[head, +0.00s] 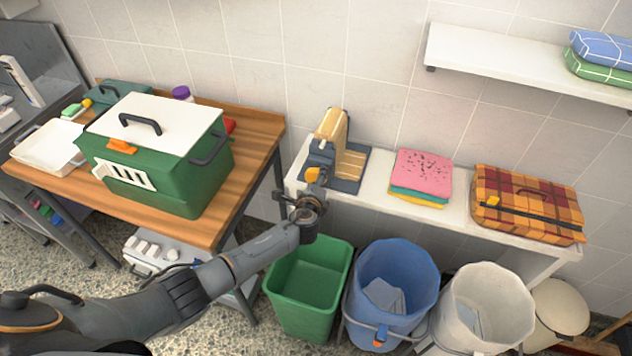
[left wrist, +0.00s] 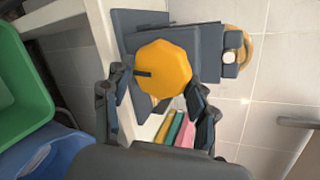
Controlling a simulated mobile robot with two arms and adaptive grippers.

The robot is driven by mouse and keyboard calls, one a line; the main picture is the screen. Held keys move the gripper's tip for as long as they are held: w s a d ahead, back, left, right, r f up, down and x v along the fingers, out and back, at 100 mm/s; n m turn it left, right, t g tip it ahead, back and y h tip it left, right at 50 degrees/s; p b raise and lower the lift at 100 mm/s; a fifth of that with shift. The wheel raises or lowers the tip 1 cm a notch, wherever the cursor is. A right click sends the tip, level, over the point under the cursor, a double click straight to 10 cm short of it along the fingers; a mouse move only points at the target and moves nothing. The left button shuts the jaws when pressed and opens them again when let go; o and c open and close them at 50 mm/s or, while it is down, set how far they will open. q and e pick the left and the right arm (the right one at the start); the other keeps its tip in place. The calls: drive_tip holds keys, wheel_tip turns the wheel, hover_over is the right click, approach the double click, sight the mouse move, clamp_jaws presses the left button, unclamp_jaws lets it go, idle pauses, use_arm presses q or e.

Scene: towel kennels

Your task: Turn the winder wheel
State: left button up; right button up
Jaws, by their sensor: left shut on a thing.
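The winder (head: 349,160) stands on the white bench, with a beige upright part and a dark grey base. Its yellow winder wheel (head: 312,174) faces the front left. In the left wrist view the wheel (left wrist: 172,66) is an eight-sided yellow disc with a dark mark at its left. My left gripper (head: 305,190) reaches up to the wheel and has a finger on each side of it, shut on it. The fingers also show in the left wrist view (left wrist: 160,98). The wheel's far side is hidden. My right gripper is not in view.
Folded towels (head: 423,175) and a plaid case (head: 528,204) lie on the white bench (head: 388,202) right of the winder. Green (head: 308,290), blue (head: 395,265) and white (head: 487,305) bins stand below. A green pet carrier (head: 160,170) sits on the wooden table at left.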

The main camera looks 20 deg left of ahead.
use_arm(q)
drive_tip(key=m, duration=0.1)
drive_tip(key=m+y+b, duration=0.2)
drive_tip(key=shift+d+f+t, duration=0.1)
drive_tip(key=shift+f+t, duration=0.15)
drive_tip(key=shift+t, duration=0.15)
drive_tip(key=shift+m, duration=0.4)
drive_tip(key=o, duration=1.1)
drive_tip(key=shift+o, duration=0.2)
drive_tip(key=shift+s, duration=0.15)
drive_tip(key=v, duration=1.1)
drive_tip(key=shift+s, duration=0.35)
drive_tip(key=shift+d+r, duration=0.1)
drive_tip(key=shift+d, duration=0.05)
